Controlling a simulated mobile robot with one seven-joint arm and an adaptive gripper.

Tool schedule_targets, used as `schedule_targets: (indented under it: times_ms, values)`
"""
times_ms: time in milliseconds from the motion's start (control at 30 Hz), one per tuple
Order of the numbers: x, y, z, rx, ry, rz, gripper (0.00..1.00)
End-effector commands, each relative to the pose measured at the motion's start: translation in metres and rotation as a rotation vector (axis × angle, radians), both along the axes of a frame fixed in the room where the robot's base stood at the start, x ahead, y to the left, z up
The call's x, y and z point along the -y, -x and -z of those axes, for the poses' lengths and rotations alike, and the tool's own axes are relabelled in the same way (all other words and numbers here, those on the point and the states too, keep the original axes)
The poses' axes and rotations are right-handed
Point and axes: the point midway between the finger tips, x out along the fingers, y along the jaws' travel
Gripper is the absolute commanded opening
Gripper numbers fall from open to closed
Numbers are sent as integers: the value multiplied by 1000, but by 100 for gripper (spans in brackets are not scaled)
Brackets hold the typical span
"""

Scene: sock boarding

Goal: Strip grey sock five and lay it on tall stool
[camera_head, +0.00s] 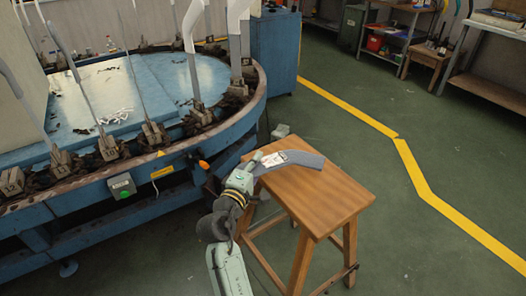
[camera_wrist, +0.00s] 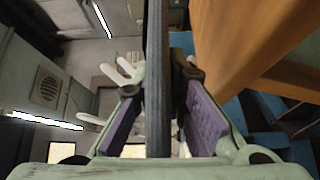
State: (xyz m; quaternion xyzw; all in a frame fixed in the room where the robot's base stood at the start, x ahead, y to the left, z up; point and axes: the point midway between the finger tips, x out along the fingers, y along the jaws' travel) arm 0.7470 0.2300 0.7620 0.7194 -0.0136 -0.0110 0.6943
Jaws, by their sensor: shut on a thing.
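The grey sock (camera_head: 306,158) is a long, slightly curved strip at the far edge of the tall wooden stool (camera_head: 318,196). My gripper (camera_head: 272,159) is shut on the sock near its left part. The head view does not settle whether the sock rests on the stool top or hangs just above it. In the wrist view the sock (camera_wrist: 157,60) shows edge-on as a dark grey band between the purple finger pads of my gripper (camera_wrist: 157,88). The stool's orange wood (camera_wrist: 235,40) lies to its right.
A blue round boarding machine (camera_head: 205,75) with upright sock forms in clamps stands to the left, close to my arm. The near part of the stool top is bare. Green floor with a yellow line (camera_head: 350,108) is clear to the right. Shelves and benches (camera_head: 490,90) stand at the back right.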

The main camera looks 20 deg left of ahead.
Motion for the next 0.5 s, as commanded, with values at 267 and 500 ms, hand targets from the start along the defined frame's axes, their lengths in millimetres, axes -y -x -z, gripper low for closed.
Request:
schedule_targets:
  times_ms: [267, 500]
  values:
    - [0, 0, 16, 0, 0, -1, 0]
    - [0, 0, 40, 0, 0, 0, 0]
